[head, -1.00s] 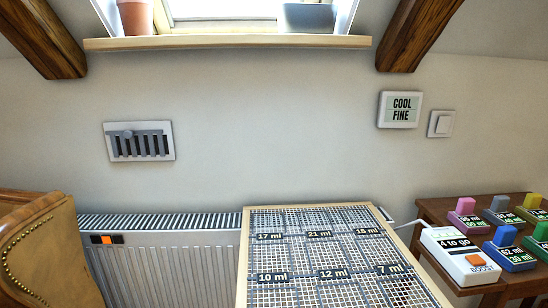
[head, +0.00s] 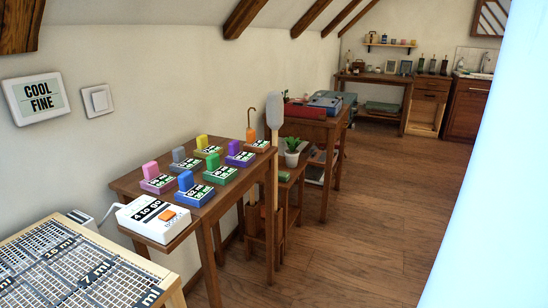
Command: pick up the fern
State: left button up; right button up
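A small leafy green plant in a white pot (head: 293,152) stands on a low wooden stand in the middle of the head view, just past the table of coloured blocks. I cannot tell for sure at this size whether it is the fern. Neither of my grippers is in view.
A table of coloured label blocks (head: 200,173) and a white box (head: 153,218) stands left of centre. A grey-headed pole (head: 274,112) rises in front of the plant's stand. Open wooden floor (head: 365,225) lies to the right. A pale surface (head: 500,200) blocks the right edge.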

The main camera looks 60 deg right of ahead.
aim_at(292, 155)
jog(key=z, duration=2.05)
jog(key=i+l+u, duration=0.1)
jog(key=i+u, duration=0.2)
jog(key=u, duration=0.15)
jog(key=i+l+u, duration=0.2)
jog(key=u, duration=0.2)
jog(key=i, duration=0.05)
